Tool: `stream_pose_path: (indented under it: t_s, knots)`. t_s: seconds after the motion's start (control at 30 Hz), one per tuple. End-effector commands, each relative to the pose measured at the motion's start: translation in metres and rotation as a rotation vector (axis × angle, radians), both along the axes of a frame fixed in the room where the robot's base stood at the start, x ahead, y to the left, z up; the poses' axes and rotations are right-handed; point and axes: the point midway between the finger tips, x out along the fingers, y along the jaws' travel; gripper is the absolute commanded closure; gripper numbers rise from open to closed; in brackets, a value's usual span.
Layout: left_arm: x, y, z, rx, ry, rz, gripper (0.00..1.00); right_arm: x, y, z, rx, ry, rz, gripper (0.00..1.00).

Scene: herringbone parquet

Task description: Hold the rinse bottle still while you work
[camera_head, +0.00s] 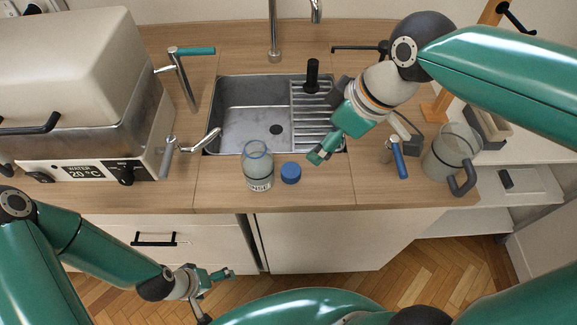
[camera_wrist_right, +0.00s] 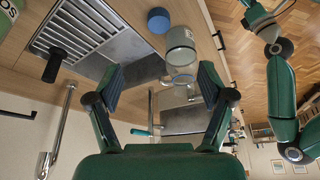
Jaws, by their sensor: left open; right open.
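The rinse bottle (camera_head: 258,168) is a clear upright bottle with a blue rim and a label near its base. It stands uncapped on the counter in front of the sink; its blue cap (camera_head: 291,172) lies just right of it. My right gripper (camera_head: 320,154) is open and empty, above the counter to the right of the cap. In the right wrist view the bottle (camera_wrist_right: 180,50) and cap (camera_wrist_right: 159,20) lie beyond the open fingers (camera_wrist_right: 160,88). My left gripper (camera_head: 218,278) is open and empty, low in front of the drawers, well below the counter.
A metal sink (camera_head: 250,105) with a drainer and an upright black-handled object (camera_head: 312,76) lies behind the bottle. A water bath (camera_head: 75,150) stands left, with a metal lever at its side. A jug (camera_head: 450,150) and a blue-handled tool (camera_head: 398,158) are right. Counter left of the bottle is clear.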

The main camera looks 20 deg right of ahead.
Motion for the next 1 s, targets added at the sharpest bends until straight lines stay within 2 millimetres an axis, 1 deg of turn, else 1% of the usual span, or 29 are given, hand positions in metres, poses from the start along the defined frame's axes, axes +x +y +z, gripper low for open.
stream_pose_path:
  t_s: [0.17,0.27,0.37,0.6,0.73,0.83,1.0]
  knots:
    - [0.0,0.0,0.0,0.0,0.0,0.0,0.02,0.001,0.002,-0.003,0.0,0.001,0.003,0.2]
    - [0.0,0.0,0.0,0.0,-0.001,0.0,0.02,0.004,0.004,-0.013,-0.001,0.006,0.003,0.2]
    - [0.0,0.0,0.0,0.0,-0.001,0.0,0.02,0.008,0.009,-0.029,-0.001,0.006,0.004,0.2]
    - [0.0,0.0,0.0,0.0,-0.001,0.0,0.02,0.023,0.023,-0.077,-0.002,0.008,0.005,0.2]
    - [0.0,0.0,0.0,0.0,-0.001,0.0,0.02,0.03,0.028,-0.096,-0.002,0.005,0.004,0.2]
    - [0.0,0.0,0.0,0.0,-0.001,0.0,0.02,0.033,0.031,-0.105,-0.001,0.003,0.005,0.2]
    - [0.0,0.0,0.0,0.0,-0.001,0.0,0.02,0.034,0.032,-0.108,0.001,0.0,0.004,0.2]
